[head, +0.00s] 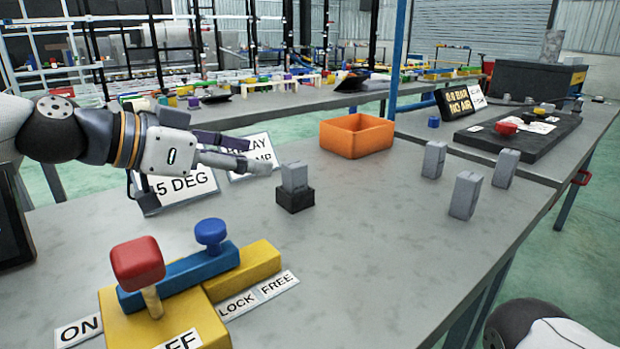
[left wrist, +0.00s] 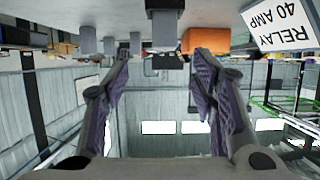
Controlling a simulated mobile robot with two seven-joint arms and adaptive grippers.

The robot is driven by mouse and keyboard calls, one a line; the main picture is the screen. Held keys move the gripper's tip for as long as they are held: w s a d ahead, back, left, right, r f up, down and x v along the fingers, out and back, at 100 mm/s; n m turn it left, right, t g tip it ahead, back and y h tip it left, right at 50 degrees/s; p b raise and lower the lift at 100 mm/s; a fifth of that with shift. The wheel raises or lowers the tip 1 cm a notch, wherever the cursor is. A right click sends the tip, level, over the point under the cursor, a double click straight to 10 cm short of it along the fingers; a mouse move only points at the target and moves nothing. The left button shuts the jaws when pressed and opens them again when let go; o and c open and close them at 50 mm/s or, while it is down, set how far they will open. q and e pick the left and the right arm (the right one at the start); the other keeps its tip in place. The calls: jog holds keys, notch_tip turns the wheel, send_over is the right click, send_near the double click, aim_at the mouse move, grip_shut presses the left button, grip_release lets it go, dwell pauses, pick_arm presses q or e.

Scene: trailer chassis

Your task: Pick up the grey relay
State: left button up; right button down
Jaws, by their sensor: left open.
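A grey relay (head: 294,177) stands upright in a small black socket (head: 295,201) on the grey table. Three similar grey blocks stand loose to its right: a back one (head: 433,160), a front one (head: 466,195) and a right one (head: 504,168). My left gripper (head: 258,158) is open and empty, just left of the socketed relay, with its fingers pointing toward it and a small gap between. In the left wrist view, which looks inverted, a grey block (left wrist: 164,20) shows near the top, beyond and between the open fingertips (left wrist: 163,62). My right gripper is not in view.
An orange bin (head: 356,137) stands behind the relay. Signs, including a "45 DEG" sign (head: 180,189), stand behind and below my left gripper. A yellow fixture with a red-knobbed lever (head: 138,262) fills the front left. The table's front middle is clear.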

aim_at(286, 166)
pick_arm(q)
jog(key=x, duration=1)
jog(key=shift+w+f, duration=0.35)
jog(key=shift+f, duration=0.05)
jog(key=shift+a, duration=0.1)
grip_shut()
